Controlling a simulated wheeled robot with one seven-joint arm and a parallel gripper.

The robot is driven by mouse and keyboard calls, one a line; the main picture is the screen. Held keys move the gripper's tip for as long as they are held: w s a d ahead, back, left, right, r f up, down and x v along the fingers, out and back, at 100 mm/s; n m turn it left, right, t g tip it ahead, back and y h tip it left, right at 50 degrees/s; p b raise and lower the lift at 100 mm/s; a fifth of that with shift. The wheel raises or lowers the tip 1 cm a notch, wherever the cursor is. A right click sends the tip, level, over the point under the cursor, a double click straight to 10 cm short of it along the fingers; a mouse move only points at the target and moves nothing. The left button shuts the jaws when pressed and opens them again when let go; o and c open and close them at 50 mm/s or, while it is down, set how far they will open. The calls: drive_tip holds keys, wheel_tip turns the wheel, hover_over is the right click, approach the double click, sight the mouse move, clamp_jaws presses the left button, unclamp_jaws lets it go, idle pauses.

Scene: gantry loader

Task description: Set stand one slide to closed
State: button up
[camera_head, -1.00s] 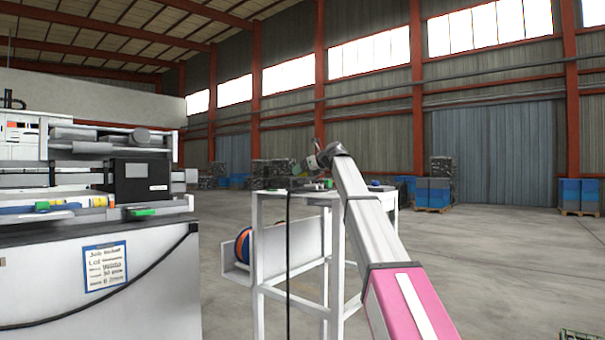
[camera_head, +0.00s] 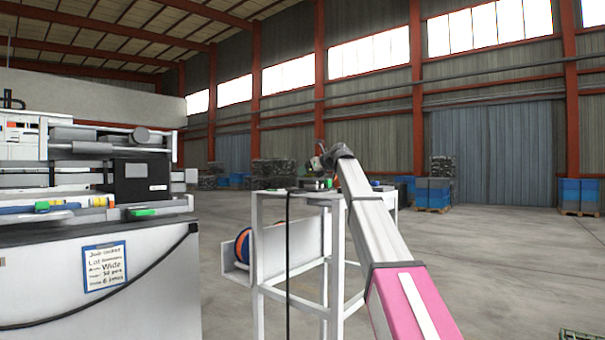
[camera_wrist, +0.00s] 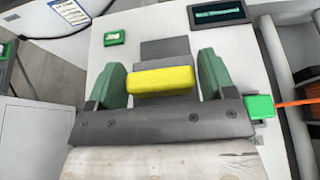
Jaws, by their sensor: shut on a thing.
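In the wrist view the two green fingers of my gripper (camera_wrist: 161,62) are shut on a yellow handle block (camera_wrist: 160,80), one finger at each end. The handle sits in front of a grey block (camera_wrist: 165,48) on a pale top panel. I take the handle to be the slide's, but no open or closed mark is readable. In the head view my gripper (camera_head: 318,163) is small, over the white stand (camera_head: 258,235); the handle cannot be made out there.
On the panel are a green labelled block (camera_wrist: 115,38) and a dark display (camera_wrist: 218,13). A green block (camera_wrist: 260,107) with an orange rod is at right. A white machine bench (camera_head: 160,270) stands at left in the head view.

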drive_tip(key=shift+s+d+f, duration=0.1)
drive_tip(key=shift+s+d, duration=0.5)
drive_tip(key=shift+d, duration=0.1)
drive_tip(key=o, duration=1.1)
drive_tip(key=shift+d, duration=0.1)
drive_tip(key=shift+c, duration=0.2)
drive_tip(key=shift+s+d, duration=0.1)
drive_tip(key=v, duration=1)
drive_tip(key=shift+d+r, duration=0.2)
drive_tip(key=shift+r, duration=0.1)
drive_tip(key=shift+s, duration=0.15)
